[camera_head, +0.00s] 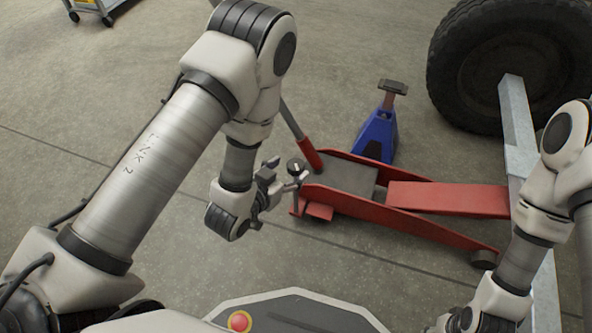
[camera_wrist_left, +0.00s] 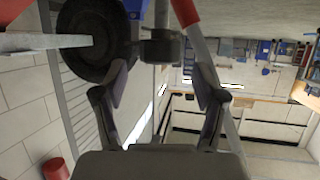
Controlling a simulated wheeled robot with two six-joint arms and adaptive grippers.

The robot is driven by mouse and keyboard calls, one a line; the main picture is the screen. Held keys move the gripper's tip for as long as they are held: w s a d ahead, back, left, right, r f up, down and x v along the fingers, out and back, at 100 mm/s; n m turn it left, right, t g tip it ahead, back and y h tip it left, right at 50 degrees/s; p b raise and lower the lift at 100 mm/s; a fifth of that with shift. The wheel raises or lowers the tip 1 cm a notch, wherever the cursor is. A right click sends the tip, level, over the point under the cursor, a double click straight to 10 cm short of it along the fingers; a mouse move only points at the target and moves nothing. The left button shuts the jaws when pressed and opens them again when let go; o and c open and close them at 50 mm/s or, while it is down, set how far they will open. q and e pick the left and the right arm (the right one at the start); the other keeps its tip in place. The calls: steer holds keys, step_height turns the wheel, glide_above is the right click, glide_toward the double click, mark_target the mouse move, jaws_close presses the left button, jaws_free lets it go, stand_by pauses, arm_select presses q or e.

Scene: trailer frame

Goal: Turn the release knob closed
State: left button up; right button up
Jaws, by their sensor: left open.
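The release knob (camera_head: 295,166) is a small dark round knob at the rear end of the red floor jack (camera_head: 410,228), beside its handle. My left gripper (camera_head: 290,172) is open, with its fingertips close around the knob in the head view. In the left wrist view the dark knob (camera_wrist_left: 160,47) lies between the tips of the two open fingers (camera_wrist_left: 163,52). I cannot tell whether a finger touches it.
The jack handle (camera_head: 305,145) slants up behind my left wrist. A blue jack stand (camera_head: 378,135) stands behind the jack. A large tyre (camera_head: 515,55) and a grey metal beam (camera_head: 517,120) are at the right.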

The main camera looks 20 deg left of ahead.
mark_target(295, 165)
arm_select(q)
steer(key=b+x, duration=0.1)
steer(key=x, duration=0.2)
steer(key=shift+w+f, duration=0.1)
steer(key=shift+f, duration=0.15)
steer(key=shift+w+d, duration=0.15)
steer(key=shift+w, duration=0.25)
arm_select(e)
step_height(295, 165, down, 2)
steer(key=shift+w+f, duration=0.1)
steer(key=shift+w, duration=0.05)
arm_select(q)
steer(key=shift+c, duration=0.4)
steer(key=c, duration=1.1)
steer(key=shift+o, duration=0.2)
